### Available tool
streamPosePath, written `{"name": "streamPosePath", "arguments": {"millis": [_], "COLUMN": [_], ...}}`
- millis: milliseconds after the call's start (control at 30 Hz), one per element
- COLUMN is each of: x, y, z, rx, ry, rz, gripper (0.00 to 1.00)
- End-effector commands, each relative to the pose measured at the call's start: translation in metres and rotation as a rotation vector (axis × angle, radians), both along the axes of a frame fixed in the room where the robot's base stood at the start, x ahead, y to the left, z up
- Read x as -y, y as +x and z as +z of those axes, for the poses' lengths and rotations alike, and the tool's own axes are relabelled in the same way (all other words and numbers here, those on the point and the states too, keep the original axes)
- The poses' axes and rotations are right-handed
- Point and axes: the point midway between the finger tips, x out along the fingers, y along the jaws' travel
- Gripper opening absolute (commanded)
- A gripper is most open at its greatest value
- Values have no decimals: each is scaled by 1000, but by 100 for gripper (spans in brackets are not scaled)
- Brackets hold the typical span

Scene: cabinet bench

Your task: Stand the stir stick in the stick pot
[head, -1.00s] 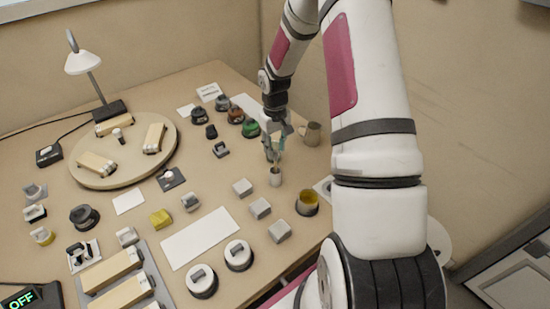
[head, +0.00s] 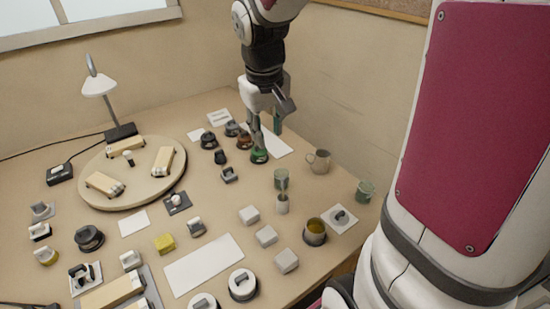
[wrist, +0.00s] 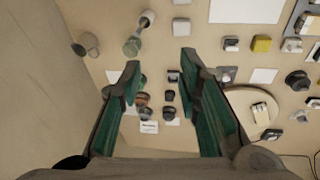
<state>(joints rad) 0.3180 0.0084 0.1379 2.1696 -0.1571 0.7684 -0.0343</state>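The stick pot (head: 282,205) is a small pale cup on the right part of the bench; it also shows at the top of the wrist view (wrist: 149,15). In the wrist view the stick (wrist: 140,31) runs between the pot and the green shape. Its lower end is hidden inside the pot. My gripper (head: 266,130) is above and behind the pot, apart from the stick. Its green-padded fingers are spread with nothing between them in the wrist view (wrist: 158,70).
A grey mug (head: 320,162) stands right of the pot. Dark-based knobs, one green (head: 259,156), lie under my gripper. A round wooden board (head: 130,180) and a lamp (head: 99,85) are left.

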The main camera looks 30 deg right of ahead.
Motion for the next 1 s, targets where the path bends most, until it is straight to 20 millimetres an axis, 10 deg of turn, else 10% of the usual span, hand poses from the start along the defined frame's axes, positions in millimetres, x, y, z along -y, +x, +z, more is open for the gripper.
{"name": "streamPosePath", "arguments": {"millis": [200, 500, 1000], "x": [-43, -83, -95], "y": [-61, -142, -171], "z": [52, 78, 78], "rx": [110, 238, 281], "ry": [7, 79, 121], "rz": [21, 58, 75], "gripper": [31, 31, 31]}}
